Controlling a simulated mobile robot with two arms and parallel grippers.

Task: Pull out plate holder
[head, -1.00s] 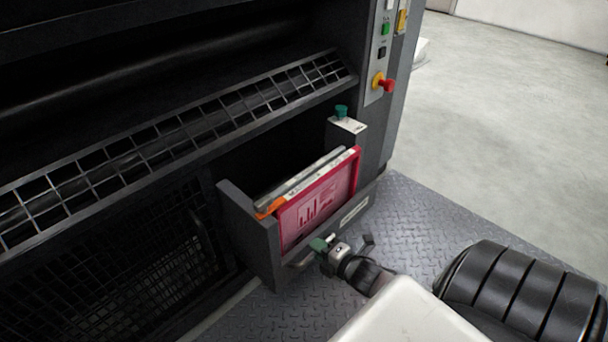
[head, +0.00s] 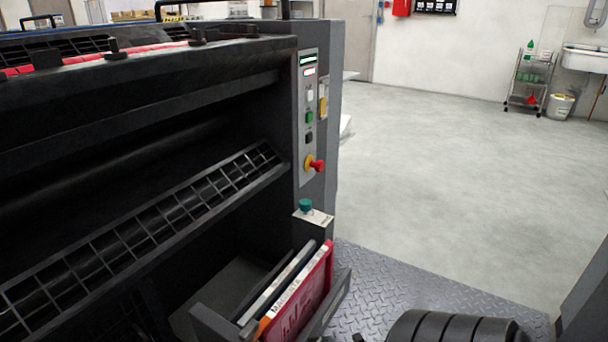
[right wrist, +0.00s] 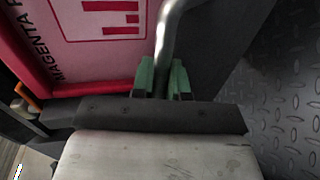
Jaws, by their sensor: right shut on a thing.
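The plate holder (head: 213,322) is a dark grey drawer in the lower part of the press, standing out from its opening. It holds upright plates, among them a magenta-framed one (head: 318,288) and a pale-edged one (head: 275,285). In the right wrist view, the magenta plate (right wrist: 98,40) lies close beyond my right gripper (right wrist: 162,78). Its green fingertips are shut on the holder's curved metal handle (right wrist: 171,32). The handle is hidden in the head view. My left gripper is not in view.
The dark press (head: 150,160) fills the left. Its control panel (head: 309,115) has a red knob (head: 317,166), and a teal knob (head: 305,205) stands above the holder. Tread-plate floor (head: 390,285) lies right of the holder, with open concrete floor (head: 430,170) beyond.

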